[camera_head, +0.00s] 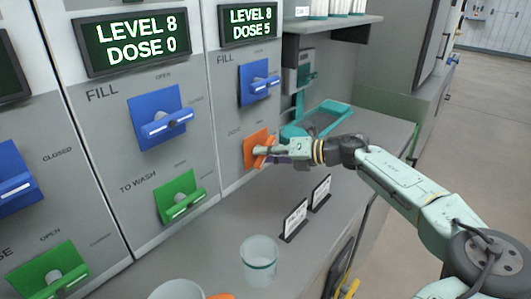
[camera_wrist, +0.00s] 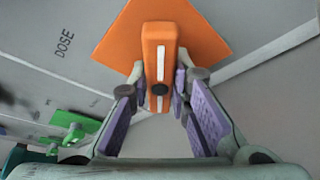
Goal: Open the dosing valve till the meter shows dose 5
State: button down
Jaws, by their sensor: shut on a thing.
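The orange dosing valve (camera_head: 255,141) sits low on the right panel, below a blue valve. In the wrist view its handle (camera_wrist: 160,50), with a white stripe, stands in front of an orange square plate marked DOSE beside it. My gripper (camera_head: 268,150) is at the handle, its purple-padded fingers on either side and shut on it; the fingers also show in the wrist view (camera_wrist: 160,85). The right meter (camera_head: 248,23) reads LEVEL 8, DOSE 5. The left meter (camera_head: 138,41) reads LEVEL 8, DOSE 0.
A blue valve (camera_head: 260,83) is above the orange one; another blue valve (camera_head: 161,120) and a green valve (camera_head: 179,197) are to the left. A clear cup (camera_head: 258,262) and two small signs (camera_head: 294,219) stand on the counter. A teal tray (camera_head: 318,121) lies behind my arm.

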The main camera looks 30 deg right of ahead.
jog(key=m+y, duration=0.1)
jog(key=m, duration=0.2)
jog(key=shift+t+y, duration=0.3)
jog(key=shift+y, duration=0.1)
jog(key=shift+m+y+b, duration=0.4)
jog(key=shift+m+y, duration=0.1)
jog(key=shift+m, duration=1.1)
jog(key=shift+d+r+t, duration=0.1)
jog(key=shift+t, duration=0.2)
jog(key=c, duration=1.5)
grip_release()
